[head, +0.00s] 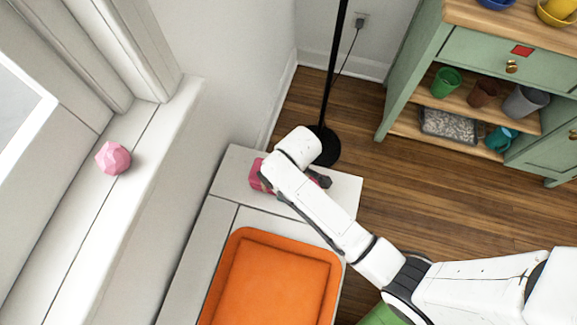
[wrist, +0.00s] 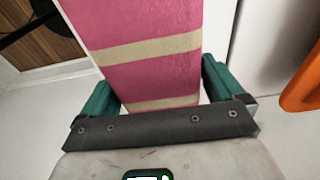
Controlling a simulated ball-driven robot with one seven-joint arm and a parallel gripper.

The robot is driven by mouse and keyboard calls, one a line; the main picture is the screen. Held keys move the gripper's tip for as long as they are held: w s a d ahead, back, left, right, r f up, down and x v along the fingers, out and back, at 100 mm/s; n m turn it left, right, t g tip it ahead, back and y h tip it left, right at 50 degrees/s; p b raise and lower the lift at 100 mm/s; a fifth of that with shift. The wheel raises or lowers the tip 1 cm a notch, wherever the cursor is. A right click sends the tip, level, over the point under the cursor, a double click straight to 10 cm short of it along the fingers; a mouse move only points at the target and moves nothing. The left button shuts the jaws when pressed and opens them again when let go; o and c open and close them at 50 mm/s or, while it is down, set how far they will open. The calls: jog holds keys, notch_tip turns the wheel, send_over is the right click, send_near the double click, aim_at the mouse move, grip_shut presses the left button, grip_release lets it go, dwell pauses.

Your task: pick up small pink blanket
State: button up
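The small pink blanket (head: 257,175) lies on the pale ledge by the wall in the head view, partly hidden under my wrist. In the wrist view the blanket (wrist: 150,75) is a folded pink block with cream stripes, running between my two green fingers. My gripper (wrist: 160,78) is open, with one finger on each side of the blanket, close to its edges. I cannot tell whether either finger touches it. In the head view my gripper (head: 292,186) is low over the ledge and mostly hidden by my arm.
An orange cushioned tray or bed (head: 233,277) lies beside the blanket on the ledge (head: 340,188). A black pole stand (head: 326,150) stands just behind. A pink faceted ball (head: 113,158) rests on the windowsill. A green cabinet (head: 412,60) with pots is at right. Wood floor between is clear.

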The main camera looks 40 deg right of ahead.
jog(key=c, duration=0.5)
jog(key=shift+r, duration=0.15)
